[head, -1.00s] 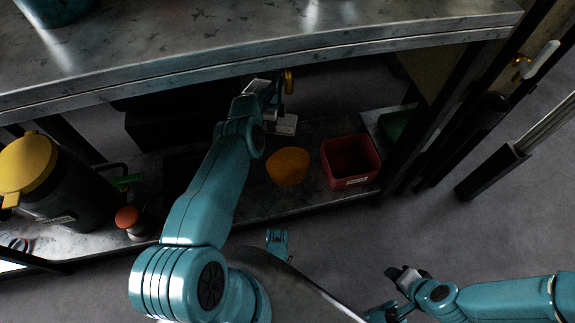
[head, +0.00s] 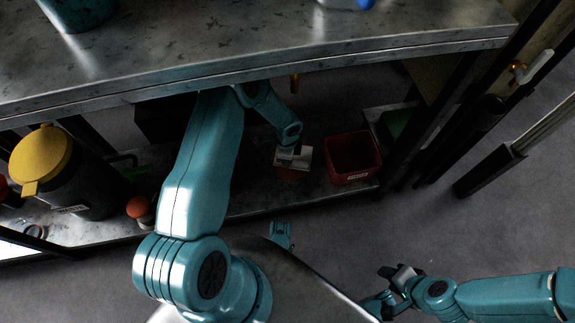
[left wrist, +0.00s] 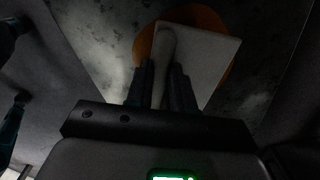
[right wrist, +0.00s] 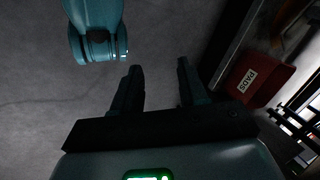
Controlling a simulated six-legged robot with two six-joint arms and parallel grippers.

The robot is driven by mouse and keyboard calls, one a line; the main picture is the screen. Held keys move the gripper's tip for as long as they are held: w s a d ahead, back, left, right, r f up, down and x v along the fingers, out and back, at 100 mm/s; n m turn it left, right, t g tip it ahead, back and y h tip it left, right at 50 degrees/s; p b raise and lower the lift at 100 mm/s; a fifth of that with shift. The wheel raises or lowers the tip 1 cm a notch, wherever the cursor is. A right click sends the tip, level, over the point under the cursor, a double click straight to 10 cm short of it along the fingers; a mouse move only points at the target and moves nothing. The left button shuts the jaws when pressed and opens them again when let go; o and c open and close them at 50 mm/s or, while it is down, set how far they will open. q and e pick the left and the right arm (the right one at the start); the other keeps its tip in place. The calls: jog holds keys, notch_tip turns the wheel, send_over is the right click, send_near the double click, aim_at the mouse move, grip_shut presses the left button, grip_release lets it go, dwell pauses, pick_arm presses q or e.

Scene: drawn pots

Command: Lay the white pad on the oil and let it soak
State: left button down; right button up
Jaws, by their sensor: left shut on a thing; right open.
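The white pad (head: 304,156) is in my left gripper (head: 290,152), which is shut on it over the lower shelf. The oil is a round orange patch (head: 291,174) on that shelf, mostly covered by the pad and gripper. In the left wrist view the pad (left wrist: 207,62) lies across the middle of the orange patch (left wrist: 213,20), whose edges show on both sides. I cannot tell whether the pad touches the oil. My right gripper (right wrist: 157,75) is open and empty, well away from the shelf at the lower right of the head view (head: 394,271).
A red bin (head: 352,158) stands right of the oil; its label reads PADS in the right wrist view (right wrist: 254,82). A black container with a yellow lid (head: 41,160) and an orange-topped item (head: 138,208) stand left. The metal tabletop (head: 260,45) overhangs the shelf.

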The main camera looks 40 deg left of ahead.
pick_arm(q)
jog(key=shift+s+d, duration=0.25)
jog(key=shift+f+b, duration=0.3)
jog(key=shift+f, duration=0.1)
notch_tip(320, 180, down, 3)
jog(key=shift+r+b, duration=0.1)
jog(key=shift+b, duration=0.75)
jog(key=shift+r, duration=0.1)
pick_arm(e)
jog(key=shift+w+d+f+t, duration=0.1)
jog(key=shift+w+f+t, duration=0.05)
jog(key=shift+w+f, duration=0.4)
jog(key=shift+w+d+f+t, duration=0.15)
jog(key=shift+w+f, duration=0.2)
jog(key=shift+f, duration=0.35)
pick_arm(q)
jog(key=c, duration=1)
grip_release()
pick_arm(e)
jog(key=shift+a, duration=0.1)
